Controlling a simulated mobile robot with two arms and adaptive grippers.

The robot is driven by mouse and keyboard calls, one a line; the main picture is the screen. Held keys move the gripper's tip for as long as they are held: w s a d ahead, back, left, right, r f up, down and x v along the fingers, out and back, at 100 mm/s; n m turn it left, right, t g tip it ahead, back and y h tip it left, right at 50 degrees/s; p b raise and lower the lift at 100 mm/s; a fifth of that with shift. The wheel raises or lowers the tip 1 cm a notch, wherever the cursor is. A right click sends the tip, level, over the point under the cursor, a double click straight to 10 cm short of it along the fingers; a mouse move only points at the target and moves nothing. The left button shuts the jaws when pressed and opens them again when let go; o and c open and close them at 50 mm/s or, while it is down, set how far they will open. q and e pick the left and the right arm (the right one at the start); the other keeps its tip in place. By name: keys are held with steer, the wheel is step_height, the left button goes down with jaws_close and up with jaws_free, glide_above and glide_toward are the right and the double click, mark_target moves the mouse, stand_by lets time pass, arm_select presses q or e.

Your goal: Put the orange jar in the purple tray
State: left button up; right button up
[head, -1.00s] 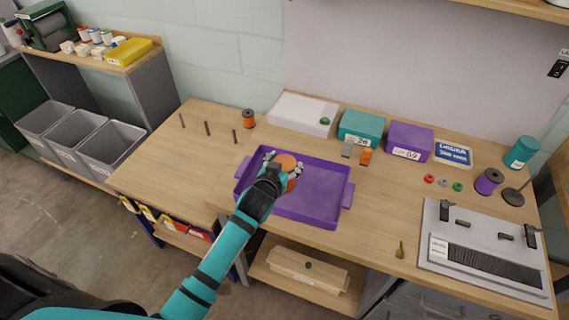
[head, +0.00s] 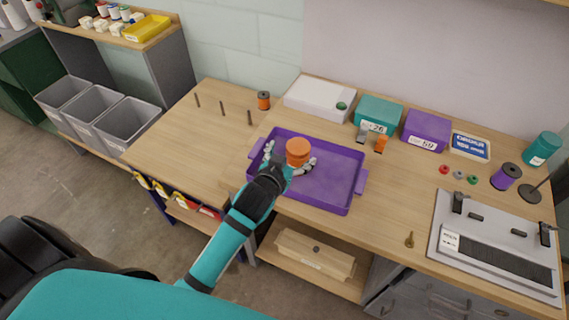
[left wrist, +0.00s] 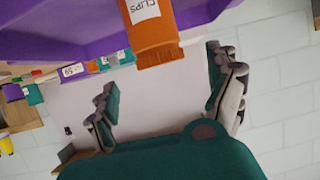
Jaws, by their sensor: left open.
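The orange jar (head: 298,150) stands upright inside the purple tray (head: 335,200), towards its left side. My left gripper (head: 287,165) is open just in front of the jar, with its fingers spread to either side. In the left wrist view, which looks upside down, the jar (left wrist: 152,32) shows its lid and a CLIPS label. The tray (left wrist: 60,35) fills the top of that view. The open fingers (left wrist: 165,90) are apart from the jar there. The jar's base is hidden in both views. My right gripper is out of view.
Behind the tray stand a white box (head: 318,98), a teal box (head: 378,113) and a purple box (head: 426,130). An orange spool (head: 263,100) and several pegs stand to the left. A grey loom (head: 495,245) lies at the right. The bench left of the tray is mostly clear.

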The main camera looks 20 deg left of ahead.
arm_select(q)
steer(key=v, duration=0.5)
steer(key=shift+s+r, duration=0.1)
steer(key=shift+s, duration=0.15)
